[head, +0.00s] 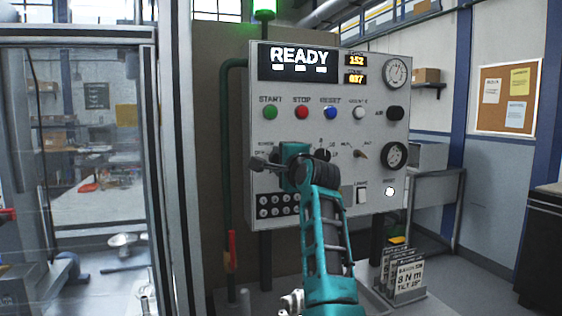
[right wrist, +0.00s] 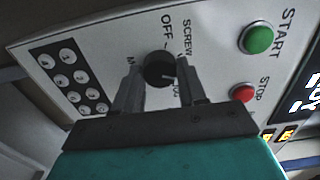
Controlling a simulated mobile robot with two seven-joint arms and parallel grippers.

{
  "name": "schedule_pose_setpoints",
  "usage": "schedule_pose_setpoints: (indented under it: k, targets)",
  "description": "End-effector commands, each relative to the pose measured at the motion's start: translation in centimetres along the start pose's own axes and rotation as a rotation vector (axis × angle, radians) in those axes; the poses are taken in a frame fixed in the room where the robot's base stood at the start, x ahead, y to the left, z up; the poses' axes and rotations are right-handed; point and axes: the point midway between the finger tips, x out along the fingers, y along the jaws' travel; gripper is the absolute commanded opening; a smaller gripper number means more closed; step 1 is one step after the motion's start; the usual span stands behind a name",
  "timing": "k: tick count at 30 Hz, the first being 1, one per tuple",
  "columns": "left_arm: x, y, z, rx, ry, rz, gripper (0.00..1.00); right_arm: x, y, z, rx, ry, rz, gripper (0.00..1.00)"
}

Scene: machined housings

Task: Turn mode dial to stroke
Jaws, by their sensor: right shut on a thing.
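The mode dial (right wrist: 158,69) is a round black knob on the panel, with OFF, SCREW and a partly hidden label ending in "OG" around it. A pale mark shows on its lower right side, near the partly hidden label. My right gripper (right wrist: 160,80) has one finger on each side of the dial and is shut on it. In the head view my right gripper (head: 263,163) is at the panel's lower left and hides most of the dial. I cannot read a stroke label. My left gripper is out of view.
The grey control panel (head: 290,95) shows READY, with green START (head: 270,112) and red STOP (head: 302,112) buttons above the dial. Another black knob (head: 322,155) and a small lever (head: 361,154) are to the right.

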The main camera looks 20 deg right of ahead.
Motion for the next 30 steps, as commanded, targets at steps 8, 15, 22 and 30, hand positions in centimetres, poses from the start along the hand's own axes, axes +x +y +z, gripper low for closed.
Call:
schedule_pose_setpoints:
  k: [8,15,22,30]
  targets:
    - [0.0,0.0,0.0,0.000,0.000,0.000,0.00,0.0,0.1,-0.1,-0.001,0.001,0.003,0.48]
    - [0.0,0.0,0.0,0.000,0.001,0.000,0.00,0.0,0.0,0.0,-0.001,0.000,0.001,0.67]
    - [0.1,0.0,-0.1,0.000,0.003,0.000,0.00,-0.1,0.0,0.0,-0.001,0.000,0.000,0.67]
    - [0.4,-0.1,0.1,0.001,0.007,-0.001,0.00,-2.3,0.1,0.0,0.000,0.000,-0.002,0.67]
